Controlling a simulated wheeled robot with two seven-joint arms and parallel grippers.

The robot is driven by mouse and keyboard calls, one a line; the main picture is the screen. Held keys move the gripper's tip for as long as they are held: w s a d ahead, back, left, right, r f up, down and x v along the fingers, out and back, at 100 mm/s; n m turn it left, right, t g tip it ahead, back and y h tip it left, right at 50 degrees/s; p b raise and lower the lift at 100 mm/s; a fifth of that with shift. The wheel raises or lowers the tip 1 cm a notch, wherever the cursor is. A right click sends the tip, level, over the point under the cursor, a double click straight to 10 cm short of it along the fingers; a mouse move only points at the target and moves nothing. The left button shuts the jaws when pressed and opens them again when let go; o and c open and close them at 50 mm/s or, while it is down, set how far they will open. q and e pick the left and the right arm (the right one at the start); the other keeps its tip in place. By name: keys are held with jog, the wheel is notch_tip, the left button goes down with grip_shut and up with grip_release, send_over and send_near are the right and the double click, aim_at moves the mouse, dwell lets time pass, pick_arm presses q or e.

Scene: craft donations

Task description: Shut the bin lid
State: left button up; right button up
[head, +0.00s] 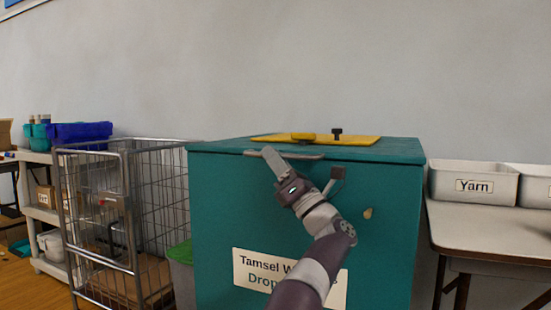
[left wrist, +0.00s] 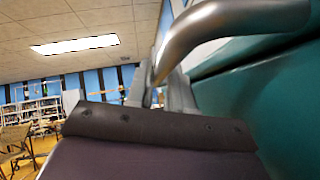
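The teal bin (head: 220,220) stands in the middle of the head view. Its teal lid (head: 390,150) looks level on top, with a yellow panel (head: 345,140) on it. I cannot tell whether a narrow gap remains under the lid. A metal bar handle (head: 310,156) runs along the front top edge. My left gripper (head: 271,160) is at this handle, its fingers overlapping the bar. In the left wrist view the handle (left wrist: 215,22) is large and close, crossing in front of the fingers (left wrist: 158,88). Whether they grip it is unclear. My right gripper is out of view.
A wire cage trolley (head: 125,215) and a green-lidded grey bin (head: 180,255) stand to the left of the teal bin. A table (head: 490,230) with a white Yarn box (head: 473,184) is close on the right. A shelf with blue crates (head: 80,131) is at far left.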

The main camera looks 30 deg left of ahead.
pick_arm(q)
jog(key=shift+o, duration=0.9)
jog(key=shift+w+f, duration=0.15)
jog(key=shift+f, duration=0.15)
jog(key=shift+r, duration=0.15)
jog(key=p+v, duration=0.2)
jog(key=v, duration=1)
jog(key=shift+d+f, duration=0.25)
